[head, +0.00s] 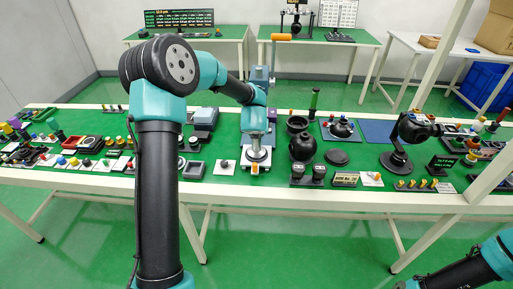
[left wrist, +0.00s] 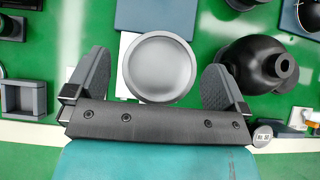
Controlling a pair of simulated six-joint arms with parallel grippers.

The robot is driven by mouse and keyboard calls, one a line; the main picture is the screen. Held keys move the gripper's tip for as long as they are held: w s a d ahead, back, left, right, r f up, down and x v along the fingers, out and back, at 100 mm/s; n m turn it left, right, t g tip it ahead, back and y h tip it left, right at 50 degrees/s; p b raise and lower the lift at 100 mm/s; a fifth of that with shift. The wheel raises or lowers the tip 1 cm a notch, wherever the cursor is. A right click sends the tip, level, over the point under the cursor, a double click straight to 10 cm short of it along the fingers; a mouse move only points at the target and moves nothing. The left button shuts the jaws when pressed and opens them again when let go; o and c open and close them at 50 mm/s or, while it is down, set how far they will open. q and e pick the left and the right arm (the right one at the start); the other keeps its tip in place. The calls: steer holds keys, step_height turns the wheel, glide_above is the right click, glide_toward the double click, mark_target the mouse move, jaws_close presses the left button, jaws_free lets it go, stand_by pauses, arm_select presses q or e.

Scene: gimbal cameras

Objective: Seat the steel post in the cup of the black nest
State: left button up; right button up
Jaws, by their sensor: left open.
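A round grey steel piece (left wrist: 158,67), seen from above, lies between the fingers of my open left gripper (left wrist: 157,82) in the left wrist view; a gap shows on both sides. I take it to be the top of the steel post, whose shaft is hidden. In the head view a round steel top (head: 258,155) shows below my left wrist; the fingers are hard to make out there. A round black body with a raised round opening, likely the black nest (head: 303,148), stands just right of it and also shows in the left wrist view (left wrist: 250,65). My right gripper is out of view.
A black cup-like piece (head: 297,124) stands behind the black body, and a flat black disc (head: 337,157) lies to its right. Small black blocks (head: 308,173) and a label stand (head: 345,180) line the front edge. A grey open box (head: 194,170) is on the left.

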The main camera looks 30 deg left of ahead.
arm_select(q)
steer(key=shift+w+a+f, duration=0.25)
steer(key=shift+w+f, duration=0.2)
steer(key=shift+f, duration=0.05)
steer(key=shift+c, duration=0.3)
steer(key=c, duration=1.8)
